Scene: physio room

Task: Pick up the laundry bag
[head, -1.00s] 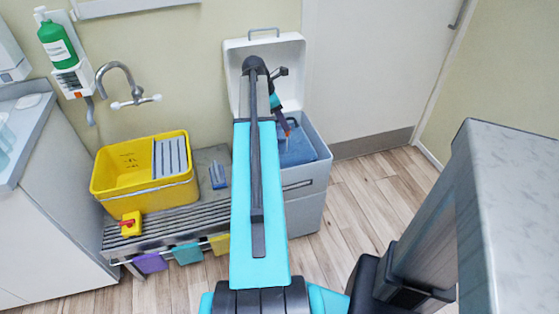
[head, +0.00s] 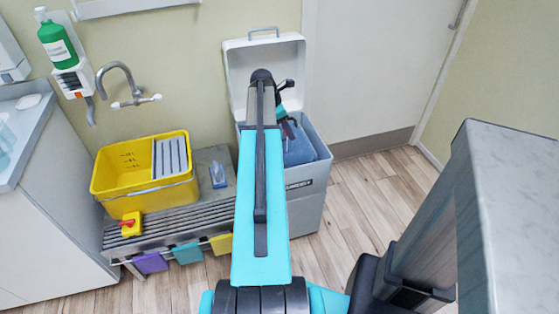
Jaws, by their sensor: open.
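The laundry bag (head: 299,149) is a blue bundle inside the grey bin (head: 304,205), whose white lid (head: 237,70) stands open against the wall. Only the right part of the bag shows; my arm hides the rest. My gripper (head: 290,130) is at the bin's opening, pointing down above or at the bag. Its fingers look dark and small, and I cannot tell whether they touch the bag. The gripper is open, with nothing seen held in it.
A yellow bucket (head: 115,175) with a wringer stands on a slatted metal bench (head: 160,230) left of the bin, with coloured cloths hanging below. A grey-topped surface (head: 520,190) stands close on the right. Floor (head: 350,215) right of the bin is clear.

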